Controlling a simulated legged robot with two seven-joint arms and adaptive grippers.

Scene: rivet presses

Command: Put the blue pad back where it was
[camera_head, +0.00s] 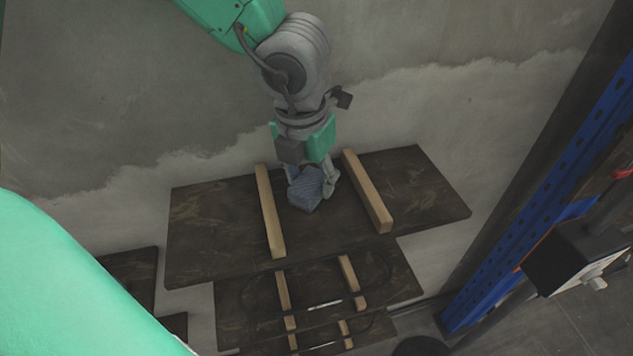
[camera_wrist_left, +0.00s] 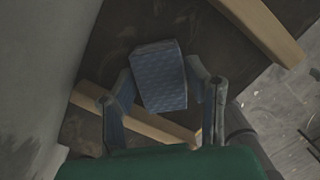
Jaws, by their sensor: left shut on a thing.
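The blue pad (camera_head: 306,190) is a small block with a patterned face, between two wooden strips on the top dark shelf (camera_head: 215,225). My left gripper (camera_head: 312,180) comes down from above and is shut on the pad. In the left wrist view the pad (camera_wrist_left: 160,75) sits between the two fingers (camera_wrist_left: 165,90), slightly tilted, with the dark shelf behind it. I cannot tell whether the pad touches the shelf. My right gripper is not in view.
A wooden strip (camera_head: 270,212) lies left of the pad and another (camera_head: 367,190) lies right of it. Lower shelves (camera_head: 250,295) with similar strips are below. A grey wall is behind. A blue post (camera_head: 545,255) and a dark box (camera_head: 565,260) stand at the right.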

